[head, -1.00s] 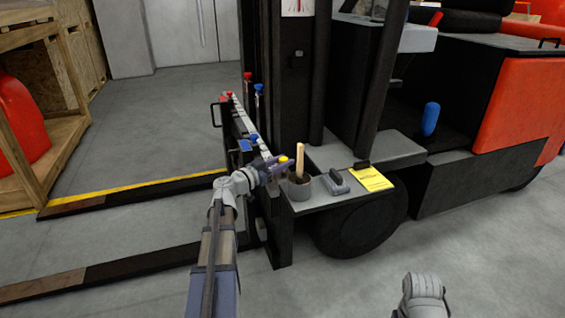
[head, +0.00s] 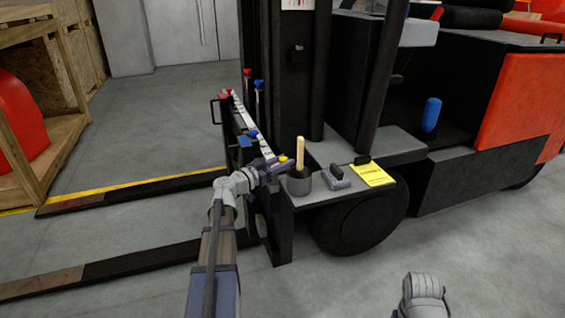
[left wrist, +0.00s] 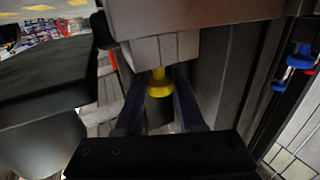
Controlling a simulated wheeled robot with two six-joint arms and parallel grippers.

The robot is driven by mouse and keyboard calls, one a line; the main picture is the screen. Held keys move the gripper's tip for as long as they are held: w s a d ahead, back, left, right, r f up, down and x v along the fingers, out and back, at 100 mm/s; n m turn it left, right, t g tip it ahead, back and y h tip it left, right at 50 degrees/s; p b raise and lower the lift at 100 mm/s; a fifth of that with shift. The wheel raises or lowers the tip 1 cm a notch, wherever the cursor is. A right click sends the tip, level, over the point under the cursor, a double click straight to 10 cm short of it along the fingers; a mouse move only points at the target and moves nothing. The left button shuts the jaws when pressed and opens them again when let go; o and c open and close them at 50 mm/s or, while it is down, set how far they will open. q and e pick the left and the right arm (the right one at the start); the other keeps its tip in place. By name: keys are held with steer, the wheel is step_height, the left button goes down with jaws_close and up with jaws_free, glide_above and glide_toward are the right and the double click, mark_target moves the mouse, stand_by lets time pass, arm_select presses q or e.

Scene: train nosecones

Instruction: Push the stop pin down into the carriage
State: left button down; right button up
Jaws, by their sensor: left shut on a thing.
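The stop pin appears to be the piece with the yellow knob (head: 284,159). In the left wrist view its yellow knob (left wrist: 158,82) sits between my finger pads, close below a grey block. My left gripper (head: 277,167) is shut on it at the right end of the carriage (head: 262,147), a dark frame with a white-marked top bar beside the mast. The lower part of the pin is hidden, so I cannot tell how deep it sits. Only a grey link of my right arm shows at the bottom of the head view; its gripper is out of view.
A grey cup (head: 299,185) with a wooden-handled tool stands close right of my left gripper, on a side step with a grey tool (head: 337,177) and a yellow sheet (head: 369,174). Blue and red knobs (head: 259,86) stand along the carriage. The fork (head: 140,262) lies low at left.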

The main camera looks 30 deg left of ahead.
arm_select(q)
steer(key=shift+c, duration=2.2)
jaws_free()
steer(key=v, duration=0.7)
steer(key=shift+s, duration=0.4)
steer(key=shift+a, duration=0.15)
